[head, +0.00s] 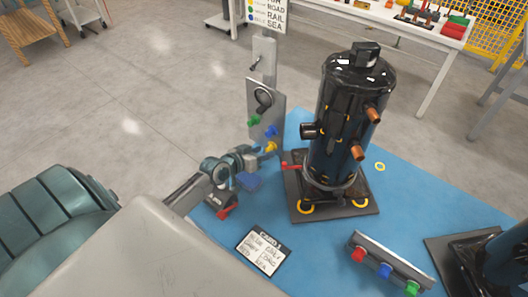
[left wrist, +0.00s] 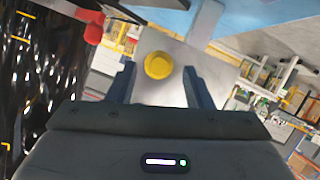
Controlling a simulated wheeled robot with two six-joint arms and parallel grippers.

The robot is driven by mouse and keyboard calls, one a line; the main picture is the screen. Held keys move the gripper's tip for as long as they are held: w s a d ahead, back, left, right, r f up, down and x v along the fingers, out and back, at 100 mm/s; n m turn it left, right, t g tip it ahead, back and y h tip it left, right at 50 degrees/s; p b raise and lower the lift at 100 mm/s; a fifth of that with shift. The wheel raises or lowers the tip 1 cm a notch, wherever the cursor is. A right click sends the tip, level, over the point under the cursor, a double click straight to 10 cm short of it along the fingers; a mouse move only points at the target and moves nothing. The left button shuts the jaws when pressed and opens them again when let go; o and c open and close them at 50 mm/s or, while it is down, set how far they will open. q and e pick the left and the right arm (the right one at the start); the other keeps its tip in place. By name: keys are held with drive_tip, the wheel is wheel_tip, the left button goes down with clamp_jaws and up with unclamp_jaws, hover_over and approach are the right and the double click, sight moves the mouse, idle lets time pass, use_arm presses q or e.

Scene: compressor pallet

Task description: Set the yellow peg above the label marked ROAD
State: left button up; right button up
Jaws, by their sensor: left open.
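The yellow peg (head: 270,147) sticks out low on an upright grey panel (head: 280,100), below a blue peg (head: 271,131) and a green peg (head: 254,120). My left gripper (head: 257,157) is at the yellow peg. In the left wrist view the round yellow end (left wrist: 158,66) shows between the two open fingers (left wrist: 158,82), with gaps on both sides. My right gripper is not seen.
A black compressor tank (head: 345,125) stands right of the panel, with a red handle (head: 291,166) close to my left gripper. A printed card (head: 263,250) and a grey bar (head: 388,264) with red, blue and green knobs lie on the blue surface (head: 410,205). Another black unit (head: 490,262) is at right.

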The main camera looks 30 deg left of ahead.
use_arm(q)
drive_tip(key=shift+w+f, duration=0.15)
drive_tip(key=shift+w, duration=0.3)
drive_tip(key=shift+w+d, duration=0.1)
drive_tip(key=shift+w, duration=0.05)
drive_tip(key=shift+w+f, duration=0.1)
drive_tip(key=shift+c, duration=0.5)
clamp_jaws()
drive_tip(key=c, duration=0.8)
unclamp_jaws()
clamp_jaws()
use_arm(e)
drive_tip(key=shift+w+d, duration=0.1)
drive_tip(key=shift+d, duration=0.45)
